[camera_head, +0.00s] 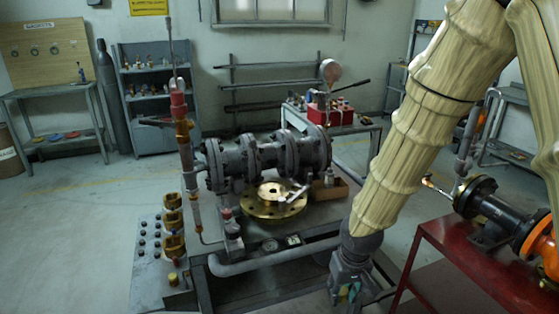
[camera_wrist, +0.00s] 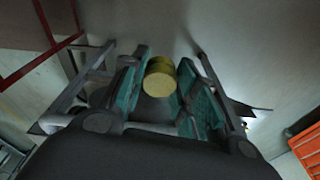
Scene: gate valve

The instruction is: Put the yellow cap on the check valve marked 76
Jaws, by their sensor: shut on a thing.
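A short cylindrical yellow cap (camera_wrist: 159,78) sits between the teal pads of my gripper (camera_wrist: 163,70) in the wrist view, and the gripper is shut on it. In the head view my gripper (camera_head: 347,290) points down at the lower middle, in front of the workbench and left of the red table. Only a little yellow shows between its fingers there. I cannot read a 76 on any valve, so I cannot tell which is the marked check valve.
A large grey flanged valve assembly (camera_head: 262,160) lies on the workbench, with a brass flange (camera_head: 273,204) before it. A grey pipe (camera_head: 270,262) runs along the bench's front. A red table (camera_head: 480,262) with a black and orange pipe stands right. Open floor lies left.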

